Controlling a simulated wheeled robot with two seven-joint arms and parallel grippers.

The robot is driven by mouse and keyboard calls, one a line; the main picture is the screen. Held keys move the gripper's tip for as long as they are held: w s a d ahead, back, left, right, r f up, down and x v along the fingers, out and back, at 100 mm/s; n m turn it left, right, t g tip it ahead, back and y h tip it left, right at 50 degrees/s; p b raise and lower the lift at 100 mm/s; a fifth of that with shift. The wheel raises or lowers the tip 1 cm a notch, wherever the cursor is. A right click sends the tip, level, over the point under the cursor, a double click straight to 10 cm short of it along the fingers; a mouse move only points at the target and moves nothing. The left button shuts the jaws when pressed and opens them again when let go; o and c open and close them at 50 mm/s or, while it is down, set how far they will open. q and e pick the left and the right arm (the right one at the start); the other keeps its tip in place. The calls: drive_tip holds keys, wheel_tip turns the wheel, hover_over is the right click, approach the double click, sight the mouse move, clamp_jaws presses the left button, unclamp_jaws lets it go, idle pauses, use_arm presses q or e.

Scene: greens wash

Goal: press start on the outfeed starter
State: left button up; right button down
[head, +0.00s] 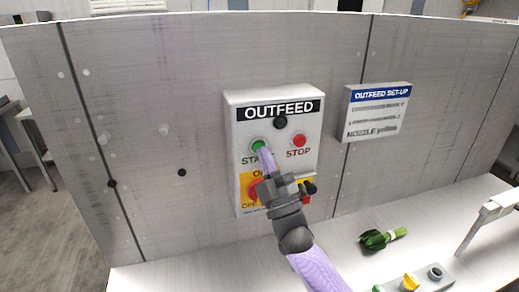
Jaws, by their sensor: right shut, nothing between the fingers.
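The outfeed starter (300,170) is a light box on the grey wall panel, labelled OUTFEED. Its green START button (258,145) is at the left, and its red STOP button (300,141) is at the right. A dark round lamp or button (280,122) sits above them. A red switch on a yellow plate (246,180) is lower down, partly hidden by my gripper. My right gripper (265,152) is shut and empty. Its fingertips are at the lower right edge of the START button; I cannot tell whether they touch it. My left gripper is not in view.
An OUTFEED SET-UP sign (376,112) is fixed to the panel at the right. Below, a white counter (340,255) holds a bunch of greens (383,238) and a grey block with coloured knobs (432,276). A metal bracket or tap (484,216) stands at the far right.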

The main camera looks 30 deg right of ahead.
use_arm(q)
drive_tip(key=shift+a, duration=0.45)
use_arm(e)
drive_tip(key=shift+w, duration=0.1)
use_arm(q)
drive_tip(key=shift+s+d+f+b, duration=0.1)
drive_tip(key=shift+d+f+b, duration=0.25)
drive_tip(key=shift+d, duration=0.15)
use_arm(e)
drive_tip(key=shift+w+d, duration=0.1)
drive_tip(key=shift+w, duration=0.2)
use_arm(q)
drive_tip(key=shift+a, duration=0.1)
use_arm(e)
drive_tip(key=shift+s+r+p, duration=0.1)
drive_tip(key=shift+s+p, duration=0.25)
drive_tip(key=shift+p, duration=0.05)
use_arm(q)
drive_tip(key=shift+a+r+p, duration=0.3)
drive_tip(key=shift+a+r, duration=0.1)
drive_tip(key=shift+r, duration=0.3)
use_arm(e)
drive_tip(key=shift+s+a, duration=0.2)
drive_tip(key=shift+s, duration=0.25)
